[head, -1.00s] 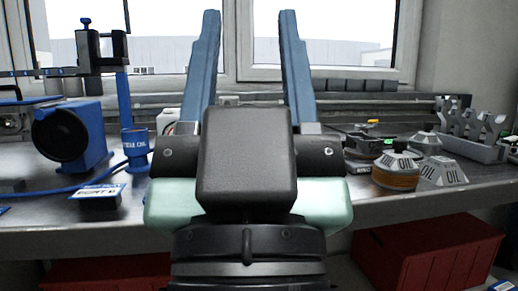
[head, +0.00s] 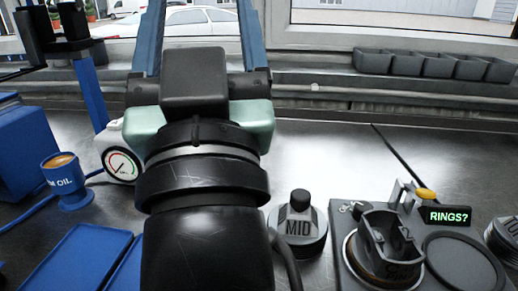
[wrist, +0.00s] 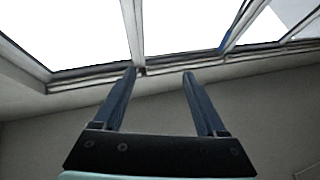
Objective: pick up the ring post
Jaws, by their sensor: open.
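A dark, cone-topped post marked MID (head: 299,228) stands upright on the metal bench, right of my arm in the head view. A similar grey piece with partly cut-off lettering (head: 505,238) shows at the right edge. I cannot tell for sure which is the ring post. My gripper (head: 203,20) is raised, left of and above the MID post and apart from it. Its two blue fingers run past the top of the head view. In the wrist view, the fingers (wrist: 159,72) are apart with nothing between them, pointing toward the window.
A dial gauge (head: 121,163) and blue oil cup (head: 68,180) stand left. Small bins (head: 420,64) line the back. Bench behind MID is clear.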

